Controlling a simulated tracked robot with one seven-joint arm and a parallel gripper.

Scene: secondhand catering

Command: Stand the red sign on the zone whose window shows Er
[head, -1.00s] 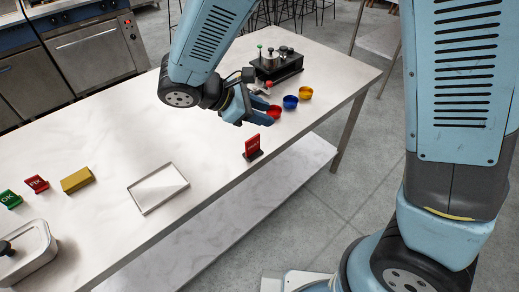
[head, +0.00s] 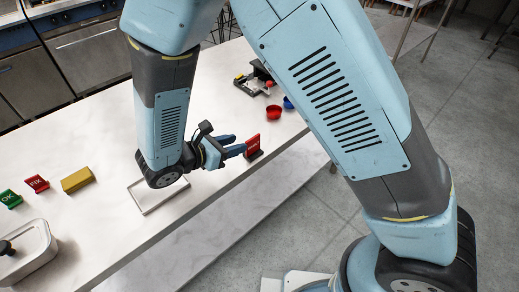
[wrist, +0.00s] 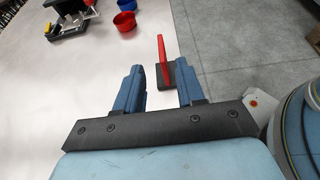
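A red sign (head: 252,145) on a small black base stands upright near the table's front edge. It shows in the wrist view (wrist: 162,52), edge-on, just beyond and between the fingertips, nearer the right one. My gripper (head: 240,147) is open and low beside the sign, fingers pointing at it; the wrist view (wrist: 160,78) shows nothing held. Another red sign, reading FIX (head: 37,184), stands at the left. No window reading Er can be made out.
A thin rectangular frame (head: 143,209) lies under my arm. A yellow block (head: 78,180), a green OK sign (head: 10,199) and a lidded metal pan (head: 30,255) are at left. Red (head: 273,112) and blue (head: 288,102) bowls stand beyond the sign.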

